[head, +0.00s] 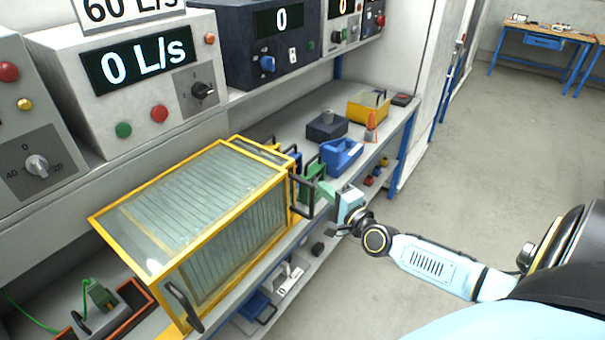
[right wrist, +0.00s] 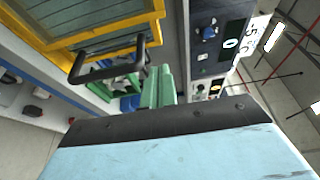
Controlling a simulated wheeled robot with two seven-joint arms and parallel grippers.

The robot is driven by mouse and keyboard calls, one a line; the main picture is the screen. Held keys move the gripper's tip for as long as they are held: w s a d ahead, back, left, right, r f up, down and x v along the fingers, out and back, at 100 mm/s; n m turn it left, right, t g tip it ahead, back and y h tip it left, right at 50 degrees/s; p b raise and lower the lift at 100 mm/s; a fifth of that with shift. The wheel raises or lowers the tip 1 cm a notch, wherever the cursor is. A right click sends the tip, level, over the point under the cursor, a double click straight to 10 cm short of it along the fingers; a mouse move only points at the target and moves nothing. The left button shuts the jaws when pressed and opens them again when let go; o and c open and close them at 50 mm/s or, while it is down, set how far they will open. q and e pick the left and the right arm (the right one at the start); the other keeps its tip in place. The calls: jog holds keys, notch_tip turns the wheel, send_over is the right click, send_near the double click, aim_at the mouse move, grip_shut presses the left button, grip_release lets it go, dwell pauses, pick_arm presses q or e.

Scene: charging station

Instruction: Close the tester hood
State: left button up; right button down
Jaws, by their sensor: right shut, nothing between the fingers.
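The tester hood (head: 190,170) is a yellow-framed box with clear panels on the bench. One black handle (head: 182,305) is at its near left end and another black handle (head: 306,192) is at its right end. The frame and a black handle (right wrist: 108,62) also show in the right wrist view. My right gripper (head: 322,190) is shut and empty, just right of the right-end handle; its green fingers (right wrist: 160,82) point past that handle. I cannot tell whether they touch it. My left gripper is not in view.
Control boxes with displays (head: 135,65) line the shelf behind the hood. A blue bin (head: 342,155), a yellow bin (head: 368,106) and a dark box (head: 327,127) stand on the bench to the right. The floor (head: 480,150) to the right is clear.

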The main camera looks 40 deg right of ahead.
jog(key=w, duration=0.3)
jog(key=w+b, duration=0.1)
jog(key=w, duration=0.6)
jog(key=shift+d+b, duration=0.3)
jog(key=shift+b, duration=0.05)
jog(key=a+p, duration=0.1)
jog(key=s+a+p, duration=0.1)
jog(key=a, duration=0.1)
jog(key=shift+s+a+p, duration=0.15)
jog(key=shift+a+p, duration=0.15)
jog(key=shift+p, duration=0.05)
jog(key=shift+a, duration=0.15)
jog(key=shift+f, duration=0.1)
